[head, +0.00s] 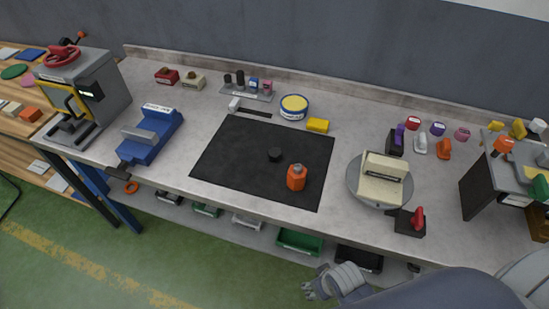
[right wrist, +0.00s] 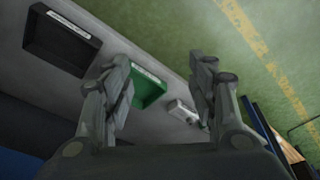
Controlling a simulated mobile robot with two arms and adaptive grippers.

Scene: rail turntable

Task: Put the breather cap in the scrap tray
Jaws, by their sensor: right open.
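A small dark round cap (head: 274,154) lies on the black mat (head: 230,165); it may be the breather cap, but I cannot tell for sure. An orange bottle-like piece (head: 297,178) stands on the mat in front of it. My right gripper (head: 312,283) is open and empty, in front of the bench. In the right wrist view, the green tray (right wrist: 150,88) shows between its fingers.
A blue vise (head: 150,136) and a press (head: 80,95) stand at the left. A round turntable (head: 365,199) with a cream block and a red-handled clamp (head: 410,221) are at the right. A blue-white tin (head: 294,107) and yellow block (head: 317,125) sit behind the mat.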

